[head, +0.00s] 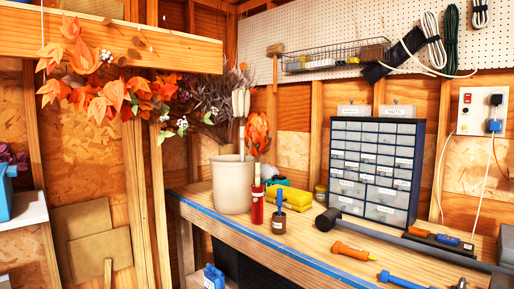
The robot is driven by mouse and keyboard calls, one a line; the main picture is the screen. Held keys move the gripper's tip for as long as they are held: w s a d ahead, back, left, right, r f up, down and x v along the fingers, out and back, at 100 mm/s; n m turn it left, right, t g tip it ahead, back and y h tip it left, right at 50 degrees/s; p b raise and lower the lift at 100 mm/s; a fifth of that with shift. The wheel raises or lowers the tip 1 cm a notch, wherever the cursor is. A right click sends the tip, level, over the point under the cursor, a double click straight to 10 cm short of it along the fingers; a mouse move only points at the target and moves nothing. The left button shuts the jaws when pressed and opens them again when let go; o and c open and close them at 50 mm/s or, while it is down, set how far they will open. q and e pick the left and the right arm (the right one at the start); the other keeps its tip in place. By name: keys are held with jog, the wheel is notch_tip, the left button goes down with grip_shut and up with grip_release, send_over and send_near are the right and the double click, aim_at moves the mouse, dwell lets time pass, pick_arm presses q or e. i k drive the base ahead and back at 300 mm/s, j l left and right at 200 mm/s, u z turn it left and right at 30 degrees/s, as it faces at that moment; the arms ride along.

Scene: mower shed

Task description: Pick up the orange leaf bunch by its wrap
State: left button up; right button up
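A bunch of orange leaves (257,133) shows just above the right rim of a cream pot (231,186) on the workbench. Its lower part is hidden or too small to make out, and I cannot see a wrap on it. I cannot tell whether it stands in the pot or behind it. A larger garland of orange leaves (112,95) with white berries hangs from a wooden beam at the upper left. Neither of my grippers is in view.
The workbench (300,250) has a blue front edge. A red bottle (257,206), a small brown jar (279,224) and a yellow item (287,199) stand near the pot.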

aim_at(257, 127)
jog(key=i+j+z, duration=0.15)
jog(key=i+j, duration=0.35)
jog(key=i, duration=0.15)
jog(key=i+j+z, duration=0.1)
jog(key=i+j, duration=0.45)
jog(key=i, duration=0.05)
